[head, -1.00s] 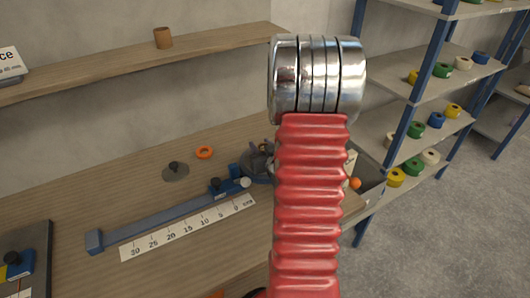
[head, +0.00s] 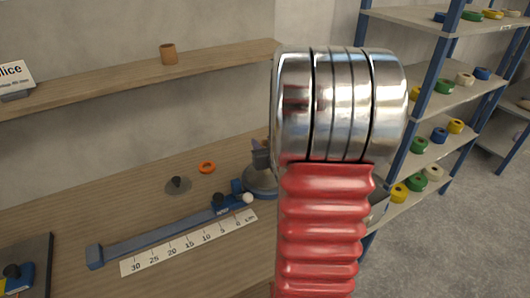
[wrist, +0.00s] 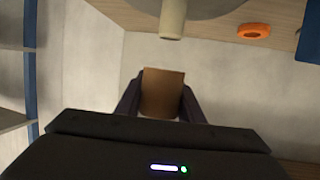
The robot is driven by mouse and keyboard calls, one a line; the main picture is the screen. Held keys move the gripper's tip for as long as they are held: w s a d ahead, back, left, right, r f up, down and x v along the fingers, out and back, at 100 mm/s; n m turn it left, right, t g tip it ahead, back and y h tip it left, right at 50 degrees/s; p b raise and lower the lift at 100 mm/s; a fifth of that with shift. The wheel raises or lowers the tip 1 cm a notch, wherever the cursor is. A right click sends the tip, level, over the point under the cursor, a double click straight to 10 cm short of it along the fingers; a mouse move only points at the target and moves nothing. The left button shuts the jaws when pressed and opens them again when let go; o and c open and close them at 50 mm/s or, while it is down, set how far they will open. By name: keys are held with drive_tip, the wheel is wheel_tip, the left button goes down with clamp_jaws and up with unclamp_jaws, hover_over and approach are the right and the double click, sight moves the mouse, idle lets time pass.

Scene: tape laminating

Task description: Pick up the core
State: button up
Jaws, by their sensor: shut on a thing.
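In the wrist view, my gripper (wrist: 160,98) is shut on a brown cardboard core (wrist: 162,92), which sits between its two dark jaws. A cream post (wrist: 172,18) stands beyond the core at the top of the wrist view, with a gap between them in the picture. A similar brown tube (head: 168,54) stands upright on the wooden wall shelf (head: 110,92). In the head view my red and chrome arm fills the middle and hides part of the bench, so I cannot clearly see my gripper there.
An orange ring (head: 207,168) lies on the bench beside a grey disc with a black knob (head: 178,185). A blue rail (head: 160,236) lies along a white ruler (head: 190,246). A grey round base (head: 262,182) is partly hidden. Racks with coloured rolls (head: 445,87) stand right.

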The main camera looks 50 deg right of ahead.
drive_tip(key=shift+r, duration=1.1)
